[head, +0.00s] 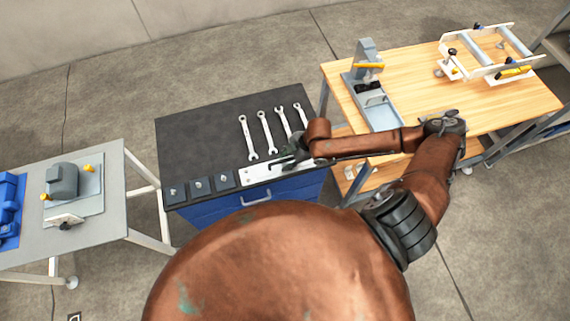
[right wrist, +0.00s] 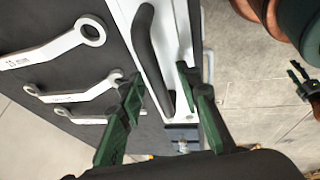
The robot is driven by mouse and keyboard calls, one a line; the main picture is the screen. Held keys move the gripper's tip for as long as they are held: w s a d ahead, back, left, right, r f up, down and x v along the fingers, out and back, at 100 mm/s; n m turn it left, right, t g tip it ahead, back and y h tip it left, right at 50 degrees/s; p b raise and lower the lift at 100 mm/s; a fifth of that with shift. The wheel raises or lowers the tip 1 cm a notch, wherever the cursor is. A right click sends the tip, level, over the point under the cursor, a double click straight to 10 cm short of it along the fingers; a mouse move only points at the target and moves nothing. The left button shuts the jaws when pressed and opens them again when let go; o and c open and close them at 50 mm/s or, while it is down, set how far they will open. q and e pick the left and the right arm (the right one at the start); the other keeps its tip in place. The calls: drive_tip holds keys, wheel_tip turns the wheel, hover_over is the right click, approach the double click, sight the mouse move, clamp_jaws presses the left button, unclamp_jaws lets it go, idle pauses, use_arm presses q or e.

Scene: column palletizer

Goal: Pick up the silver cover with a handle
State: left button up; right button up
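The silver cover (head: 257,174) is a flat, pale plate lying along the front edge of the black-topped cabinet. It has a dark bar handle, which shows in the right wrist view (right wrist: 148,45). My right gripper (head: 284,160) is at the right part of the cover. In the right wrist view its green fingers (right wrist: 160,80) are apart, one on each side of the handle, with no clear grip on it. Part of what seems to be my left gripper (right wrist: 304,82) shows at the right edge of that view, cut off; it is not in the head view.
Several wrenches (head: 266,133) lie behind the cover on the cabinet (head: 195,130). Small dark blocks (head: 199,187) sit left of the cover. A wooden bench (head: 420,90) with fixtures stands right; a grey table (head: 105,215) with a fixture stands left.

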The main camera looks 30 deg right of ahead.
clamp_jaws()
idle(0.6)
drive_tip(key=shift+w+r, duration=0.1)
idle(0.3)
